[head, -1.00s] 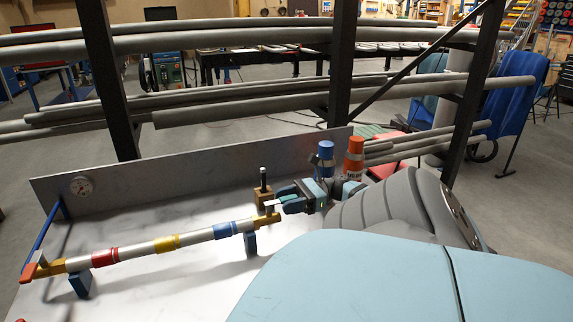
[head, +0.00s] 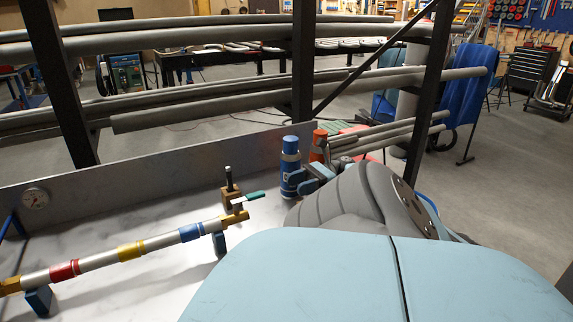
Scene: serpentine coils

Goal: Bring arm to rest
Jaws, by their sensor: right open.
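My right gripper (head: 303,184) is open, beside the lower part of a blue bottle (head: 290,167); I cannot tell whether they touch. My grey ribbed right arm (head: 345,200) runs behind my pale blue body. A brass valve (head: 231,200) with a black stem and a green-tipped lever (head: 250,197) stands at the right end of a banded metal pipe (head: 108,257). The gripper is to the right of the lever, apart from it. My left gripper is out of view.
An orange bottle (head: 319,147) stands behind the gripper, partly hidden. The pipe rests on blue supports (head: 219,244) on a pale worktop with a low metal back panel (head: 130,171) and a gauge (head: 35,198). A rack of grey pipes (head: 200,97) stands behind.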

